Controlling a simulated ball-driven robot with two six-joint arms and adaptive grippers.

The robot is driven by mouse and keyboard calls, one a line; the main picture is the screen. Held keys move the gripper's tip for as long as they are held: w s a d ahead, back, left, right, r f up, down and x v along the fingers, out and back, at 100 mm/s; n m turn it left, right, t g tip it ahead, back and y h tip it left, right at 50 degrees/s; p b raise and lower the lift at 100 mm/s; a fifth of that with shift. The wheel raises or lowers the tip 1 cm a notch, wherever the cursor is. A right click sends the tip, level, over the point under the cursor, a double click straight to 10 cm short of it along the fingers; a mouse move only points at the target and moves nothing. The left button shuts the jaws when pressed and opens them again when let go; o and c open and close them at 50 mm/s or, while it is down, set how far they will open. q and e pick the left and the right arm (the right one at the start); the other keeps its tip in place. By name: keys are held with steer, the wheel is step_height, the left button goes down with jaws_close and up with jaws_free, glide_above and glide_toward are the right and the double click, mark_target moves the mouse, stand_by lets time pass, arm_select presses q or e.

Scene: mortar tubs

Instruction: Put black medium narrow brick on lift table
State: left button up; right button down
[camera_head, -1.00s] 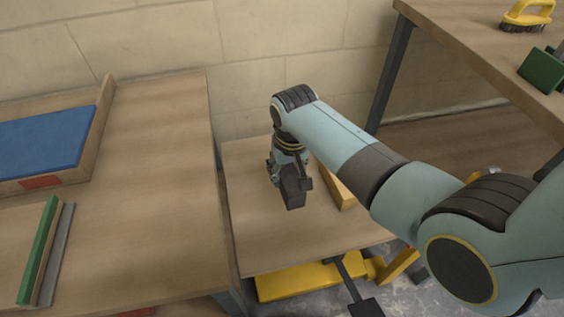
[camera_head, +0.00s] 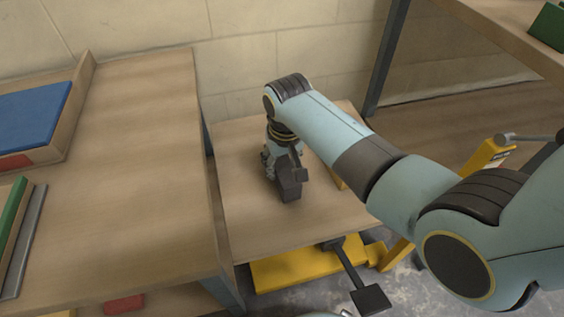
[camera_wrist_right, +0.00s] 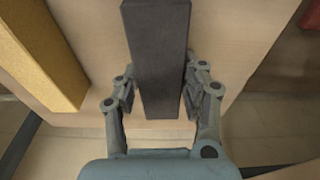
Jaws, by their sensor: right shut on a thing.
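The black brick (camera_head: 290,187) is in my right gripper (camera_head: 281,168), over the wooden top of the lift table (camera_head: 262,231). In the right wrist view the brick (camera_wrist_right: 156,60) is long and dark, and my right gripper (camera_wrist_right: 158,98) has its fingers on both sides of it. Whether the brick touches the top or hangs just above it I cannot tell. The lift table has a yellow frame under its top. My left gripper is not in view.
A yellow brick (camera_wrist_right: 45,55) lies on the lift table beside the black one, mostly behind my arm in the head view. A wooden table (camera_head: 130,160) with a blue-topped tray (camera_head: 28,115) stands to the left. Another bench (camera_head: 505,32) stands at upper right.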

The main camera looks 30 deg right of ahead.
steer(key=shift+f, duration=0.45)
steer(key=c, duration=0.6)
jaws_free()
steer(key=shift+c, duration=0.2)
step_height(320, 180, up, 12)
steer(key=s, duration=0.1)
steer(key=shift+s+a, duration=0.15)
steer(key=shift+s, duration=0.25)
